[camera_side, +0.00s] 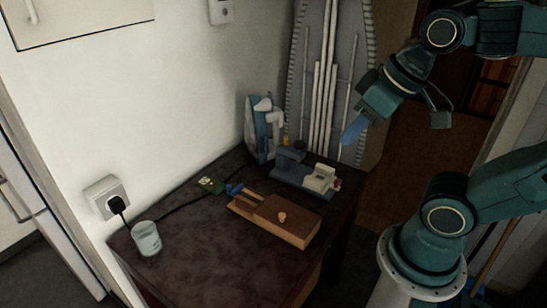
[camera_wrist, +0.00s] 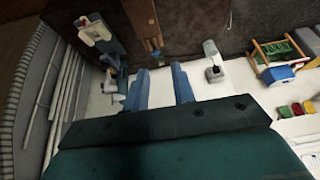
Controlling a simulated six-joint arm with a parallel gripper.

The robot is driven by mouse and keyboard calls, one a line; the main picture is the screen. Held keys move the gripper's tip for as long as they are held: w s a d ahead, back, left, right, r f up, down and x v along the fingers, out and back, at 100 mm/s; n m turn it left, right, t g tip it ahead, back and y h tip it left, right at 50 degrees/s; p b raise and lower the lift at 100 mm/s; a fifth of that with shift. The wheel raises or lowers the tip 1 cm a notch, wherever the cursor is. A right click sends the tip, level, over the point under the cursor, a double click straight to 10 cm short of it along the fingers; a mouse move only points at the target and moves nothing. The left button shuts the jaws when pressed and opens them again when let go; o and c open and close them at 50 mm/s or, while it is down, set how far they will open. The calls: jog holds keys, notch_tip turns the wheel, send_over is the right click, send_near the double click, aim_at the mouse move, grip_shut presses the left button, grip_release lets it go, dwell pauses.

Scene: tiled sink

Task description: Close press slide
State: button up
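A grey-blue press-like device (camera_side: 290,162) stands at the back right of the dark table. A cream block (camera_side: 321,178) sits at its right end, apart from the grey-blue upright at its left. It also shows in the wrist view, with its cream block (camera_wrist: 97,30) at the upper left. My gripper (camera_side: 351,132), with blue fingers, is in the air above and to the right of the device, not touching it. In the wrist view my gripper (camera_wrist: 159,70) has its fingers apart with nothing between them. I cannot tell which part is the slide.
A wooden box (camera_side: 284,218) with a knobbed lid lies in front of the device. A glass cup (camera_side: 146,239) is at the table's left, an upright iron (camera_side: 262,130) behind. An ironing board (camera_side: 330,75) leans at the wall. The table's front left is clear.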

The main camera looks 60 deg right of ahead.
jog(key=w+d+f+m+g, duration=0.2)
jog(key=w+d+m, duration=0.3)
jog(key=w, duration=0.2)
jog(key=m+g, duration=0.4)
jog(key=m, duration=0.9)
send_over(337, 181)
notch_tip(337, 181, down, 20)
jog(key=shift+d, duration=0.1)
jog(key=shift+f, duration=0.1)
jog(key=shift+f, duration=6.8)
grip_shut()
